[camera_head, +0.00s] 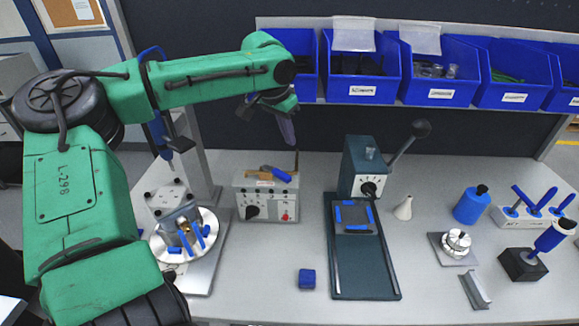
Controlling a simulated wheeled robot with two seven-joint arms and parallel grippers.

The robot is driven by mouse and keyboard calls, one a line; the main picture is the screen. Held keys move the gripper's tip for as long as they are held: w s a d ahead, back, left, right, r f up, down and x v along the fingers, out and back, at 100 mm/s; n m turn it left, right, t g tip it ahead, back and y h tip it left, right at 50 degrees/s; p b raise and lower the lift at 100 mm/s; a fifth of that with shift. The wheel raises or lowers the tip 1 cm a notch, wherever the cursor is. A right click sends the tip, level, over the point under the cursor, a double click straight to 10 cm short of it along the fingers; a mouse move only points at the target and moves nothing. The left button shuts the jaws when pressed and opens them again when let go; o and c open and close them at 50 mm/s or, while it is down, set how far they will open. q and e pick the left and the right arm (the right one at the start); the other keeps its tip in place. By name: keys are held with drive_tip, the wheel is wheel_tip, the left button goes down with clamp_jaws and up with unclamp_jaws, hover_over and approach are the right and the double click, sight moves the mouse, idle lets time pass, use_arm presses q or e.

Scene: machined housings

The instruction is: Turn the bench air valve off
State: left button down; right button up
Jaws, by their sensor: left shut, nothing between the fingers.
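A small tan and blue piece (276,173) lies across the top of a light grey control box (266,205) in the middle of the bench. It looks like a valve with a blue handle, but it is too small to be sure or to read its setting. The box front has a black knob (252,211) and a red button (285,217). My left gripper (290,135) comes in from above, fingers pointing down, just above the box's right end. It is shut and empty; I cannot tell whether it touches anything. My right gripper is not in view.
A teal press (364,165) with a raised lever stands right of the box, with a dark tray before it. A round plate (160,250) with blue pieces is at left. Blue bins (362,68) hang behind. A blue cube (307,279) lies in front, with bare bench around it.

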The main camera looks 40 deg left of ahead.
sight(276, 172)
use_arm(q)
drive_tip(key=p+x, duration=0.2)
drive_tip(key=x, duration=0.7)
drive_tip(key=shift+d+f, duration=0.15)
drive_tip(key=shift+f, duration=0.15)
drive_tip(key=s+p, duration=0.1)
drive_tip(key=s, duration=0.1)
drive_tip(key=s+r+p, duration=0.1)
drive_tip(key=s+p, duration=0.1)
drive_tip(key=shift+d, duration=0.1)
drive_tip(key=shift+s, duration=0.35)
drive_tip(key=shift+f, duration=0.1)
drive_tip(key=shift+w+f, duration=0.2)
drive_tip(key=shift+w, duration=0.05)
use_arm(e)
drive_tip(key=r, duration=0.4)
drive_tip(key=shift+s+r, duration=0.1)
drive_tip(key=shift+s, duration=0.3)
